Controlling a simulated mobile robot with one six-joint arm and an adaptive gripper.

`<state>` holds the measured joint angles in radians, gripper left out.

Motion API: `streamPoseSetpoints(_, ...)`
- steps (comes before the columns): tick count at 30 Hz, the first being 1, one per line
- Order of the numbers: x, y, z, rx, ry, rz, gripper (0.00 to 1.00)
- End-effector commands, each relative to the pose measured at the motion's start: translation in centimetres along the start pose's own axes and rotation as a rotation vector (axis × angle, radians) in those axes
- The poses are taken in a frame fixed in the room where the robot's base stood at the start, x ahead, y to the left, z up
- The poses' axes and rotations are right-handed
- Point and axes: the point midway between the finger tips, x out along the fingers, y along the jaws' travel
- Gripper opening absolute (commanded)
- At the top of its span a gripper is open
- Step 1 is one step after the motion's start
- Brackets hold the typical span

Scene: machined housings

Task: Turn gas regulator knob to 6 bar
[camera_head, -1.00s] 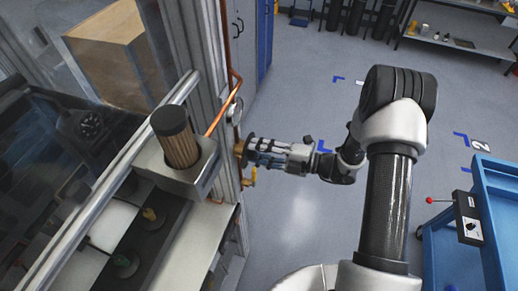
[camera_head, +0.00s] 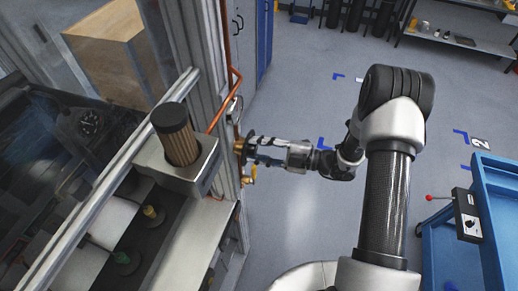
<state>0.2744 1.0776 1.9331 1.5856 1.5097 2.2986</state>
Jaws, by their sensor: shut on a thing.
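The gas regulator (camera_head: 239,145) is brass and sits on the upright metal frame of the machine, left of centre. My gripper (camera_head: 249,147) reaches it from the right and is shut on its knob. The fingers cover most of the knob, so its marking cannot be read. A small round gauge (camera_head: 233,110) shows edge-on just above the regulator; its needle cannot be read. A small yellow-brass valve (camera_head: 250,176) is just below the gripper.
A copper pipe (camera_head: 222,98) runs down the metal frame (camera_head: 209,60) to the regulator. A filter cylinder (camera_head: 177,135) stands in a metal block to the left. A blue cart (camera_head: 497,205) is at right.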

Motion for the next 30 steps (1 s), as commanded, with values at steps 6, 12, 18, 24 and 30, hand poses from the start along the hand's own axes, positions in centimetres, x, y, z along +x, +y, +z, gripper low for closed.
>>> streamPoseSetpoints(6, 0.0, 0.1, 0.0, -0.002, 0.0, 0.001, 0.37)
streamPoseSetpoints(12, 0.0, 0.0, 0.0, -0.002, 0.0, 0.001, 0.51)
streamPoseSetpoints(18, 0.0, 0.0, 0.0, -0.002, 0.0, 0.0, 0.55)
streamPoseSetpoints(24, -0.2, 0.0, 0.0, -0.002, -0.001, 0.001, 0.55)
streamPoseSetpoints(30, -2.8, 0.1, 0.1, -0.002, -0.004, 0.003, 0.55)
